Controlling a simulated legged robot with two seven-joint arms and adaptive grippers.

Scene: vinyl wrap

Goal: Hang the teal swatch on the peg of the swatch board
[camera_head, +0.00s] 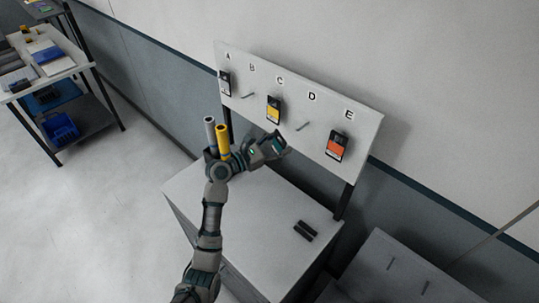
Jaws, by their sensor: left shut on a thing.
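The white swatch board (361,117) stands against the wall, with the letters A to E along it. A dark swatch hangs under A (224,83), a yellow swatch (273,110) under C and an orange swatch (337,146) under E. The peg under B (247,95) and the peg under D (302,127) are bare. My left gripper (274,147) is shut on a small dark piece with a teal edge, apparently the teal swatch (280,142). It is in front of the board, below the yellow swatch; the gripper partly hides it. My right gripper is out of view.
A grey and a yellow roll (222,137) stand upright beside my left wrist. A light cabinet (262,207) stands below the board with dark small items (305,231) on it. A shelf table (50,68) is at the far left; a grey panel (400,272) is at lower right.

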